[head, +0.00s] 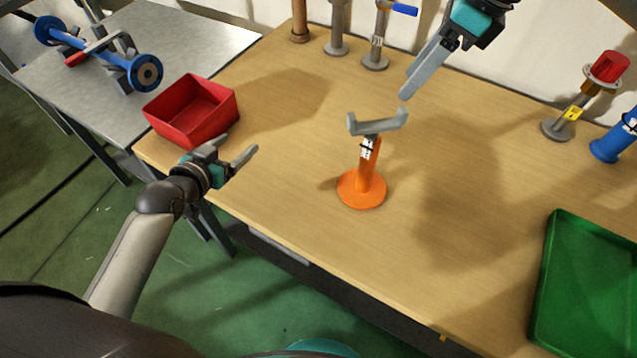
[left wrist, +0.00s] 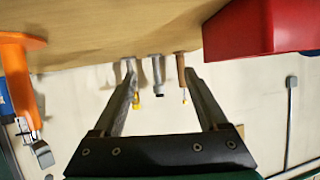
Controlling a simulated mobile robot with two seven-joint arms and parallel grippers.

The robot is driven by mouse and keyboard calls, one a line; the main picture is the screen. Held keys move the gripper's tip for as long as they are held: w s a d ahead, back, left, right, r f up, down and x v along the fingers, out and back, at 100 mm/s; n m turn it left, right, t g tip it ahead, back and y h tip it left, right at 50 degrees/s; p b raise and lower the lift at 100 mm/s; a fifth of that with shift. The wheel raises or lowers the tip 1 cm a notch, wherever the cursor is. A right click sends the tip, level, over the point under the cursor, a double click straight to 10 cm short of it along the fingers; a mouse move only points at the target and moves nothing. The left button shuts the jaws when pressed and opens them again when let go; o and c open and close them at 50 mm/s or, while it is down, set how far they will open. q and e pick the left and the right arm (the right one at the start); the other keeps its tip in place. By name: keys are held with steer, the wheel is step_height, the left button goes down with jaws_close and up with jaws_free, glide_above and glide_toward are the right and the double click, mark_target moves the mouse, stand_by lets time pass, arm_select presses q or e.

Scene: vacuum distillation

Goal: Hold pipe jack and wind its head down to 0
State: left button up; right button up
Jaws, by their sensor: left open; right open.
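The pipe jack stands upright on the wooden table in the head view. It has an orange round base and post (head: 362,185) and a grey forked head (head: 378,124). Its orange base and post also show at the left edge of the left wrist view (left wrist: 22,75). My left gripper (head: 233,156) is open and empty over the table's left edge, left of the jack and apart from it. Its two fingers also show in the left wrist view (left wrist: 160,85). My right gripper (head: 405,88) is above the table behind and right of the jack, apart from it, with nothing seen in it.
A red bin (head: 192,110) stands close beyond my left gripper. A green tray (head: 548,290) lies at the right. Several metal stands (head: 337,30) line the back edge. A red-topped valve (head: 606,70) and blue pipe part (head: 612,143) stand at the far right. The table around the jack is clear.

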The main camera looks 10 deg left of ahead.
mark_target(374, 165)
arm_select(q)
steer(key=s+d+r+m+g+h, duration=0.1)
steer(key=s+d+m+h, duration=0.2)
steer(key=d, duration=0.7)
steer(key=s+d+r+m+g+h, duration=0.1)
steer(key=s+d+m+h, duration=0.2)
steer(key=d, duration=0.7)
steer(key=shift+n, duration=0.4)
steer(key=x, duration=1)
steer(key=d+x, duration=0.1)
steer(key=x, duration=0.4)
steer(key=shift+s+f, duration=0.1)
steer(key=shift+s, duration=0.2)
steer(key=shift+c, duration=0.3)
jaws_close()
stand_by(0.4)
